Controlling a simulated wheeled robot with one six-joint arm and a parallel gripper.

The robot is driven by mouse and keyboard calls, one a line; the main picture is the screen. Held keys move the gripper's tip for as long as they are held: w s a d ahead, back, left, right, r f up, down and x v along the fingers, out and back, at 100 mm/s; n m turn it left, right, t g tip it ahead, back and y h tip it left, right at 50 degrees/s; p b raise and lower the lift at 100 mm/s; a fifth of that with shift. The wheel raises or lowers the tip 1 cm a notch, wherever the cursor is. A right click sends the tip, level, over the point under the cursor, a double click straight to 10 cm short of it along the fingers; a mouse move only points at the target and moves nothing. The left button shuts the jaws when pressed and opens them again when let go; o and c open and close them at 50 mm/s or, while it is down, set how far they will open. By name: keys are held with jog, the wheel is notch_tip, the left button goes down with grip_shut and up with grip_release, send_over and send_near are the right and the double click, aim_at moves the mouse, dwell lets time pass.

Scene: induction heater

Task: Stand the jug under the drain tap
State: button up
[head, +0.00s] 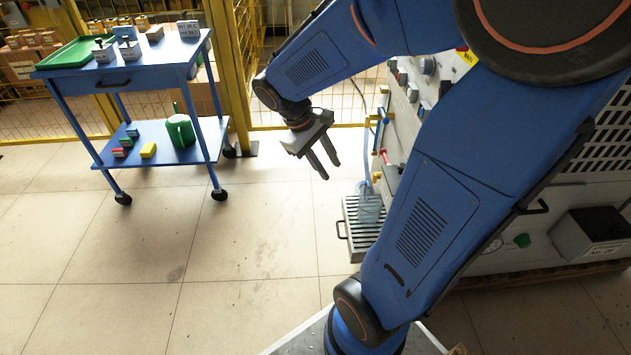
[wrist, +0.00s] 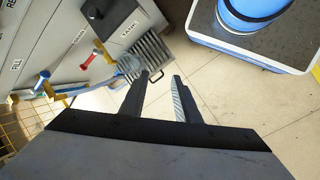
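A pale, translucent blue jug (head: 369,208) stands on a slatted metal grate (head: 349,232) on the floor against the machine. It also shows in the wrist view (wrist: 130,64), small, beside my left finger. A red-handled tap (head: 385,157) sits on the machine panel above the grate; it shows in the wrist view too (wrist: 87,58). I cannot tell whether the jug is directly below its outlet. My gripper (head: 331,171) is open and empty, above and left of the grate, apart from the jug. Both fingers (wrist: 161,78) show spread in the wrist view.
A blue-handled valve (head: 383,116) and yellow fittings sit higher on the panel. A pale blue hose hangs near the jug. A blue trolley (head: 141,71) stands at left, with a green can (head: 181,132) on its lower shelf. The floor between trolley and grate is clear.

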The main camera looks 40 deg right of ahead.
jog(key=s+a+r+m+t+y, duration=0.2)
jog(key=s+a+r+t+y, duration=0.2)
jog(key=s+a+r+t, duration=0.3)
jog(key=s+a, duration=0.2)
jog(key=a, duration=0.1)
jog(key=shift+s+a, duration=0.25)
jog(key=shift+a, duration=0.05)
jog(key=shift+d+r, duration=0.1)
